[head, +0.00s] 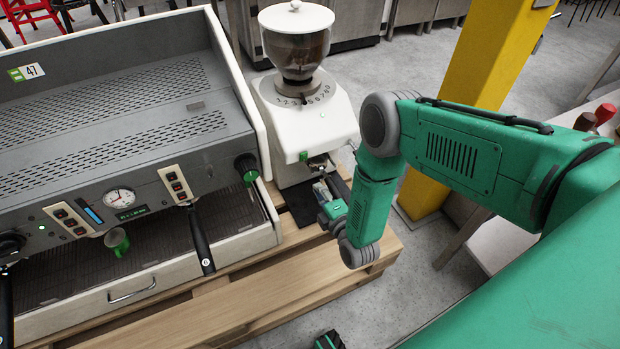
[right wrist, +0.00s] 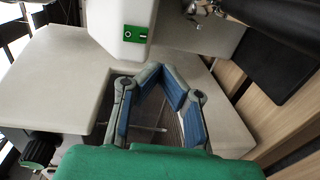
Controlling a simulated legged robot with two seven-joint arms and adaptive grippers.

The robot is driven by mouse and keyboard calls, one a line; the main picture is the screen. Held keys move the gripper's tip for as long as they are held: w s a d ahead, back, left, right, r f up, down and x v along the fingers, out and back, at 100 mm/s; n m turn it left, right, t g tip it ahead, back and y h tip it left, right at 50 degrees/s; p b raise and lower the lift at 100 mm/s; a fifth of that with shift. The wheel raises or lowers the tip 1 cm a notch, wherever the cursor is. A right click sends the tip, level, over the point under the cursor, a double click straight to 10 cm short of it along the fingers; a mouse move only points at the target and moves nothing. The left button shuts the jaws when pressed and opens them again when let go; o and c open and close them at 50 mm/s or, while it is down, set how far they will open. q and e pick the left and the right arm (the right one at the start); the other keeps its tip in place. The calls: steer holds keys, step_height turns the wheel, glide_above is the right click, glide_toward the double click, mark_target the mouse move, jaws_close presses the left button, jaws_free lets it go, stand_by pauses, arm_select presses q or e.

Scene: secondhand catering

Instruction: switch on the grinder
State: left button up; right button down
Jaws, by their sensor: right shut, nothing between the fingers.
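The grinder (head: 315,115) is a cream-white machine with a clear hopper of beans on top and a numbered dial below it. A small green switch (head: 303,156) sits on its front face. In the right wrist view the green switch plate (right wrist: 136,34) shows a white ring and a small light bar. My right gripper (head: 319,187) is in front of the grinder, below the switch. In the right wrist view its fingertips (right wrist: 153,72) meet, empty, under the switch plate and apart from it in the picture.
A wooden pallet (head: 280,290) runs along the front. A yellow post (head: 490,70) stands behind my right arm.

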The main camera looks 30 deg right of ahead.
steer(key=s+a+m+g+y, duration=0.2)
steer(key=s+a+m+g, duration=0.2)
steer(key=s+m+g, duration=0.8)
steer(key=s+d+r+m+g, duration=0.1)
steer(key=s+r+m+g, duration=0.1)
steer(key=s, duration=0.7)
steer(key=s+d+r+m+g+h, duration=0.1)
steer(key=s+r, duration=0.3)
steer(key=s, duration=0.6)
steer(key=shift+d+m+g+p, duration=0.35)
steer(key=shift+d+m+g, duration=0.4)
steer(key=shift+m, duration=0.15)
steer(key=shift+s+a+r, duration=0.1)
steer(key=shift+r, duration=0.05)
